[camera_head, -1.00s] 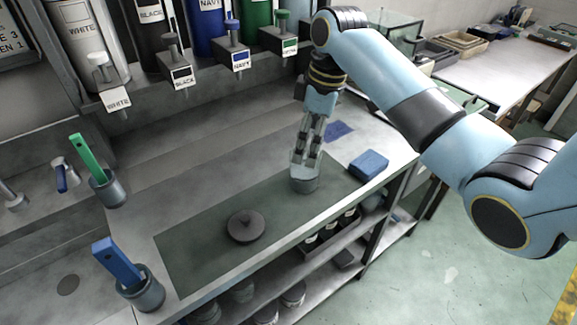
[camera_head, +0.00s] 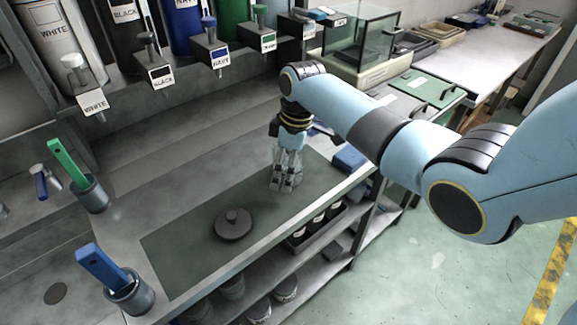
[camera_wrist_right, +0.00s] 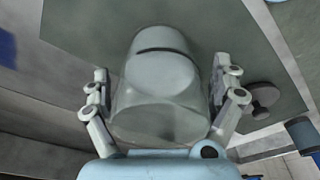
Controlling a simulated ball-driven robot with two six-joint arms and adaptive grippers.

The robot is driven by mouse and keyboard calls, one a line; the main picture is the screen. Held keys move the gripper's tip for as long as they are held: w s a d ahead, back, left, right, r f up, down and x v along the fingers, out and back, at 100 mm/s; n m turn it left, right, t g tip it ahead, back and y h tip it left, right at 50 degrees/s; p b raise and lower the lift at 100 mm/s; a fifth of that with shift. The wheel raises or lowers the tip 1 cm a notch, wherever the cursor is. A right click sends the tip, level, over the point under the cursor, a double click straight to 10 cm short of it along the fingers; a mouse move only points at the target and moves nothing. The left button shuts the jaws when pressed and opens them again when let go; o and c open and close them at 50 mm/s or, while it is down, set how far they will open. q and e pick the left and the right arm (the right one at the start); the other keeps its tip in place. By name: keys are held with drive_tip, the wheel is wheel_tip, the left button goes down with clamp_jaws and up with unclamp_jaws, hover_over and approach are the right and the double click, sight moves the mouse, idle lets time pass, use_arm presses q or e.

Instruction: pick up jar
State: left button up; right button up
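A clear glass jar (camera_wrist_right: 160,90) stands on the dark green mat (camera_head: 190,250). In the right wrist view it lies between the two fingers of my right gripper (camera_wrist_right: 160,88). A narrow gap shows between the jar and each finger, so the gripper looks open around it. In the head view my right gripper (camera_head: 285,184) points down at the mat and its fingers largely hide the jar. A dark round lid with a knob (camera_head: 233,224) lies on the mat nearer the front; it also shows in the right wrist view (camera_wrist_right: 263,98). My left gripper is not in view.
A blue block (camera_head: 349,159) lies right of the gripper. Cups with a green-handled tool (camera_head: 90,196) and a blue-handled tool (camera_head: 130,297) stand at the left. Labelled dispensers (camera_head: 161,75) line the back. A low shelf below the bench edge holds several jars (camera_head: 285,288).

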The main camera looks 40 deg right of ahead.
drive_tip(key=shift+s, duration=0.1)
drive_tip(key=c, duration=1.5)
drive_tip(key=shift+o, duration=0.2)
